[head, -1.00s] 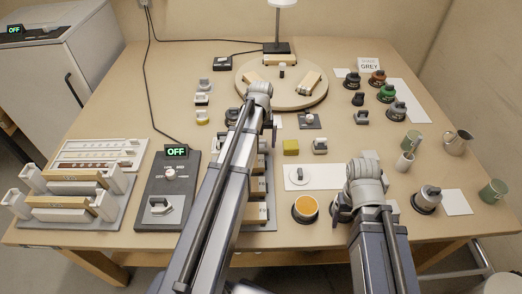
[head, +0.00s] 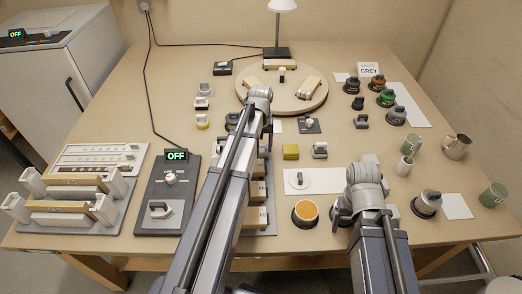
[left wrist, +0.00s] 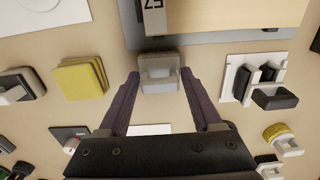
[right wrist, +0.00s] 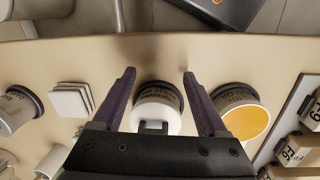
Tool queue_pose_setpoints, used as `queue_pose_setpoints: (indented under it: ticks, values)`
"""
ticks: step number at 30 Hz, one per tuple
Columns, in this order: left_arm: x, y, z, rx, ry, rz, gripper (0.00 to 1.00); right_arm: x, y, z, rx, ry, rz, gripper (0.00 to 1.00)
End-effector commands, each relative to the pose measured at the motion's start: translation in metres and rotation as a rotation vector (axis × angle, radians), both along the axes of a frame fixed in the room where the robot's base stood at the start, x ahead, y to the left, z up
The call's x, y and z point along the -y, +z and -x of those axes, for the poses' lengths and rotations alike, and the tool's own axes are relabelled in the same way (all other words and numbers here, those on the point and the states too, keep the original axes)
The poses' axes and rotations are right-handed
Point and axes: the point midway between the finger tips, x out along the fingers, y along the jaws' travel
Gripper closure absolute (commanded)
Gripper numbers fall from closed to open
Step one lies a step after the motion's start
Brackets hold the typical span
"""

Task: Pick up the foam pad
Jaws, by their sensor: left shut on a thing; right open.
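A yellow square pad (head: 291,151) that looks like foam lies mid-bench; it also shows in the left wrist view (left wrist: 82,78). I cannot tell for certain that it is the foam pad. My left arm hides this block in the head view. My right gripper (right wrist: 159,74) is open above the front of the bench, with a white-topped jar (right wrist: 157,108) between and below its fingers.
An orange-topped jar (head: 305,213) and a stack of white pads (right wrist: 72,100) flank the white-topped jar. A turntable (head: 282,97) stands at the back. A control box (head: 167,205) and a rack (head: 70,190) stand left. Mugs and jars crowd the right.

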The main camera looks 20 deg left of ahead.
Motion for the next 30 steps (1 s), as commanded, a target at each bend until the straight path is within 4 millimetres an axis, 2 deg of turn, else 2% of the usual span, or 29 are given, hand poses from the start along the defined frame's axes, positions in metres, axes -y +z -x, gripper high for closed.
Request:
queue_pose_setpoints:
  ticks: [5, 11, 24, 30]
  values:
    - [0.0, 0.003, 0.0, 0.0, 0.0, 0.0, 0.87, 0.0, 0.003, 0.0, 0.0, 0.0, 0.0, 0.24]
    - [0.0, 0.018, 0.0, 0.0, 0.0, 0.0, 0.87, 0.0, 0.018, 0.0, 0.0, 0.0, 0.0, 0.24]
    - [0.0, 0.083, 0.0, 0.0, 0.0, 0.0, 0.87, 0.0, 0.083, 0.0, 0.0, -0.001, 0.0, 0.24]
    - [0.0, 0.1, 0.0, 0.0, 0.0, 0.0, 0.87, 0.0, 0.1, 0.0, 0.0, -0.001, 0.0, 0.24]
